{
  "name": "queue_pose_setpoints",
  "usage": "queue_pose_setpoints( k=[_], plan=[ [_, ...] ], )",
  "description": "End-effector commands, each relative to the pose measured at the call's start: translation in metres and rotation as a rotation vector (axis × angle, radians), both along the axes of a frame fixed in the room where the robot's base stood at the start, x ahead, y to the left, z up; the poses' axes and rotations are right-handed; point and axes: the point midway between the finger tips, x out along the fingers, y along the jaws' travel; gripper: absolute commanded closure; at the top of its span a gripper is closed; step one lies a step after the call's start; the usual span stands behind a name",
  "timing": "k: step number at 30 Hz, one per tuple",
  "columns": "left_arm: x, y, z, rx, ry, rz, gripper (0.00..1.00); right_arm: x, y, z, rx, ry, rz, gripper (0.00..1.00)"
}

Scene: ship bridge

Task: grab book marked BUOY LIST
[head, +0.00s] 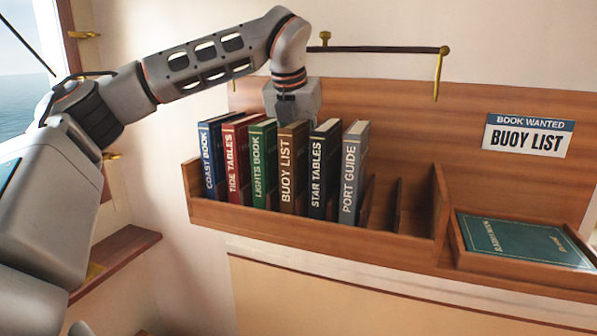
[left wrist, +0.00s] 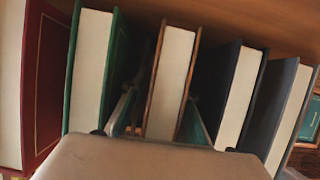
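The brown book marked BUOY LIST (head: 289,172) stands upright in the rack, between the green LIGHTS BOOK (head: 263,165) and the dark STAR TABLES (head: 322,170). My left gripper (head: 293,118) is above and behind its top, pointing down. In the left wrist view, the brown book's page edge (left wrist: 171,80) lies between the two fingers of my left gripper (left wrist: 163,97). One finger is in the gap by the green book, the other by the dark book. The fingers look open around the book, with a gap on the left side. My right gripper is not in view.
COAST BOOK (head: 208,160), TIDE TABLES (head: 236,162) and PORT GUIDE (head: 352,175) share the wooden rack (head: 300,228). Empty slots are at its right. A teal book (head: 520,240) lies in a side tray. A sign (head: 528,135) reads BOOK WANTED, BUOY LIST. A rod (head: 380,49) runs above.

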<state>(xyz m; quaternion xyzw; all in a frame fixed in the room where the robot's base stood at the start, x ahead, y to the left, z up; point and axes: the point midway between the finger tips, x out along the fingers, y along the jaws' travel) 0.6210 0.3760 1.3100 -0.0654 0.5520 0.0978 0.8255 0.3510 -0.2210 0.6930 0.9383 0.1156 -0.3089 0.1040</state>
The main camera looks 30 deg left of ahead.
Motion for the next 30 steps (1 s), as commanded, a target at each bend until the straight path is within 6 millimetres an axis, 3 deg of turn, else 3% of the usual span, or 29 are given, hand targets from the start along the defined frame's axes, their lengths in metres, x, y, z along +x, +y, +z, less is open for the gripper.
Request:
queue_pose_setpoints(
  k=[8,11,12,23,30],
  plan=[
    [0.000,0.000,0.000,0.000,0.000,0.000,0.71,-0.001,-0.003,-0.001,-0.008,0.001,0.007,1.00],
    [0.000,0.000,0.000,0.000,0.000,0.000,0.97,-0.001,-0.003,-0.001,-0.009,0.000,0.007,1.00],
    [0.000,0.000,0.000,0.000,-0.001,0.000,1.00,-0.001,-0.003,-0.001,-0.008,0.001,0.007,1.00],
    [0.000,0.000,0.006,0.000,-0.004,0.001,1.00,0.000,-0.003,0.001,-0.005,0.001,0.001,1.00],
    [0.001,-0.001,0.043,0.000,-0.008,0.001,1.00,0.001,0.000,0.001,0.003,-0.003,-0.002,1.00]
  ],
)
